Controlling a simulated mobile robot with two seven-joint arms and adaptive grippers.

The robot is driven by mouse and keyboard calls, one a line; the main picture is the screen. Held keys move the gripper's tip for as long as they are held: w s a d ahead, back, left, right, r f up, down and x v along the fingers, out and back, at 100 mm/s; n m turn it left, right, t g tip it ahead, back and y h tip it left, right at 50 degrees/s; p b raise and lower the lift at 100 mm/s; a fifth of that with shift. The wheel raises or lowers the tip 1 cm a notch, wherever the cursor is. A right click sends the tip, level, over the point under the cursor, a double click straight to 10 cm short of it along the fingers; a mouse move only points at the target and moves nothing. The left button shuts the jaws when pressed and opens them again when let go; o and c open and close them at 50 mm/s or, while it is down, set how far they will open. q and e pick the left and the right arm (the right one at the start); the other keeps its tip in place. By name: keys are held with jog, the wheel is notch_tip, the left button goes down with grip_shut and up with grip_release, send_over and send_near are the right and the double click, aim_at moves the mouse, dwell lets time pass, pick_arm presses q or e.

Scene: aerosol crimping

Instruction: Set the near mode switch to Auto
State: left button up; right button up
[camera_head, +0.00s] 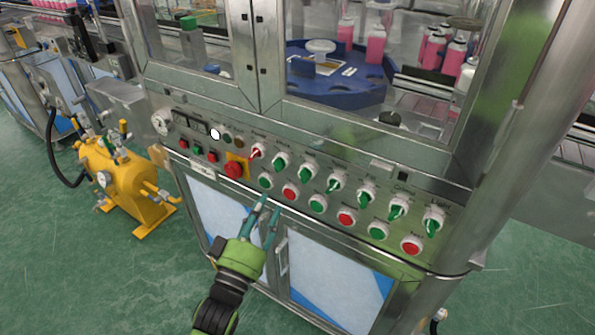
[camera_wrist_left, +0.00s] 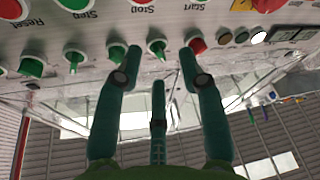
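The control panel (camera_head: 330,185) has an upper row of rotary switches on white collars. The leftmost has a red knob (camera_head: 256,151); the others have green knobs, the first of these (camera_head: 281,160) beside the red one. My left gripper (camera_head: 269,204) is open and empty, in front of the panel below the row. In the left wrist view its fingertips (camera_wrist_left: 160,54) are apart, with a green knob (camera_wrist_left: 157,48) appearing between them and the red knob (camera_wrist_left: 197,43) just right. My right gripper is not in view.
Below the switches runs a row of green and red push buttons (camera_head: 347,218). A red emergency stop (camera_head: 234,170) on a yellow plate sits to their left. Glass doors stand above the panel. A yellow tank (camera_head: 115,175) stands on the floor at left.

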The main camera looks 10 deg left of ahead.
aim_at(277, 169)
pick_arm(q)
jog(key=shift+t, duration=0.4)
jog(key=w+r, duration=0.1)
jog(key=w, duration=0.1)
jog(key=w+r, duration=0.1)
jog(key=r, duration=0.1)
jog(key=w+d+r, duration=0.1)
jog(key=w+r, duration=0.1)
jog(key=shift+w+p, duration=0.3)
jog(key=shift+p, duration=0.05)
jog(key=shift+w+r, duration=0.1)
jog(key=shift+w, duration=0.3)
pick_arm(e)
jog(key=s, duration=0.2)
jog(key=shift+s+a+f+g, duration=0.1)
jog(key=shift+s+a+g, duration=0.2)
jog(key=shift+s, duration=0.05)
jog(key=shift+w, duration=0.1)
pick_arm(q)
grip_shut()
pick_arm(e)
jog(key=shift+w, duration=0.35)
